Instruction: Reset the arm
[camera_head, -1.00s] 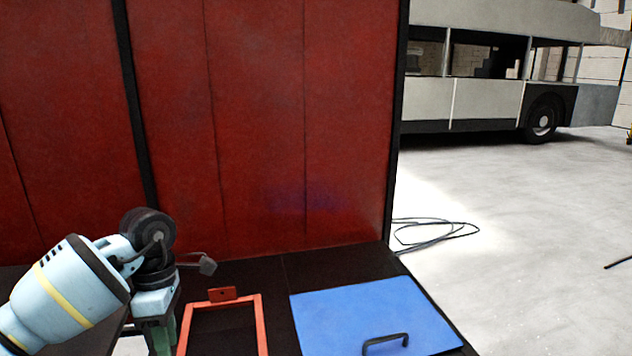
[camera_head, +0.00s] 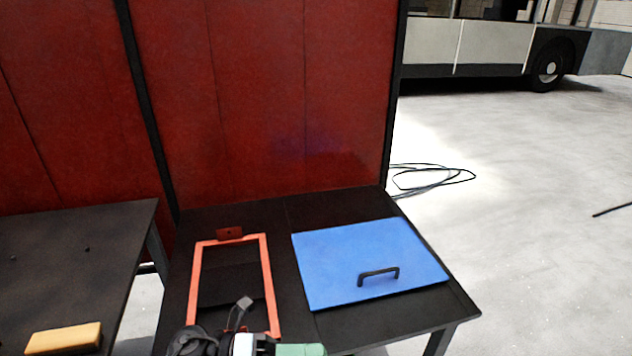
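My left arm's wrist and gripper show at the bottom edge of the head view, over the front of the dark table (camera_head: 225,215). The green part of the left gripper (camera_head: 300,349) points to the right and is cut off by the picture edge. Its fingertips cannot be made out, so I cannot tell whether it is open or shut. A short cable with a grey plug sticks up from the wrist. My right gripper is not in view.
An orange-red frame (camera_head: 268,285) and a blue panel (camera_head: 350,250) with a black handle (camera_head: 378,274) lie on the table. A yellow block (camera_head: 64,338) lies on the left table (camera_head: 70,260). A red partition (camera_head: 260,100) stands behind. A cable (camera_head: 430,178) lies on the open floor.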

